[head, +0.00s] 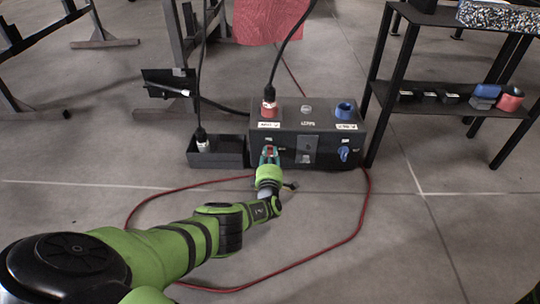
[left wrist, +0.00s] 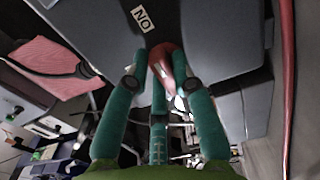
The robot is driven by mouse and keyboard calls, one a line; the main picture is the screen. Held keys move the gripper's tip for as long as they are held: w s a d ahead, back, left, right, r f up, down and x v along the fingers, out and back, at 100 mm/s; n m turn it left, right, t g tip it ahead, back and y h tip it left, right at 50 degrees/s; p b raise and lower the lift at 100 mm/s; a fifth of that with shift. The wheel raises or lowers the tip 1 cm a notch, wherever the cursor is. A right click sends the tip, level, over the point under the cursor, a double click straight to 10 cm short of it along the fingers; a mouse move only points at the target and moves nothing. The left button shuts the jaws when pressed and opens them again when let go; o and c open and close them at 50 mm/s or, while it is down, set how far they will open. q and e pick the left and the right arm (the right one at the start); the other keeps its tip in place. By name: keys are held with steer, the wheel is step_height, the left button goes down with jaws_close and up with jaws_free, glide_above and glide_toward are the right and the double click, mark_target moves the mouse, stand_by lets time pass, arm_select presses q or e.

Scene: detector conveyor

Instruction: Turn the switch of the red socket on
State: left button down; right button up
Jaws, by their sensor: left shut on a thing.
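The dark grey socket box (head: 325,120) stands on the floor in the middle of the head view. Its red socket (head: 269,107) is at the top left with a black cable plugged in. The red switch (head: 270,150) is on the front face below it. My left gripper (head: 268,158) is at this switch, its teal fingers shut around it. In the left wrist view the red switch (left wrist: 165,62) shows between the fingertips (left wrist: 160,85), near an upside-down ON label (left wrist: 143,18). Part of the switch is hidden by the fingers. My right gripper is not in view.
A blue socket (head: 345,110) and blue switch (head: 344,153) are on the box's right side. A smaller dark box (head: 218,152) with a plug stands left. A black shelf (head: 440,105) is at right. A red cable (head: 345,238) loops over the open floor in front.

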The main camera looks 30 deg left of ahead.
arm_select(q)
steer(key=shift+s, duration=0.1)
steer(key=c, duration=1)
jaws_free()
steer(key=shift+c, duration=0.2)
steer(key=shift+s+d+f, duration=0.35)
steer(key=shift+s, duration=0.1)
steer(key=shift+s+d+r, duration=0.3)
steer(key=shift+s+d, duration=0.05)
steer(key=shift+s, duration=0.35)
steer(key=v, duration=0.9)
steer(key=shift+s, duration=0.15)
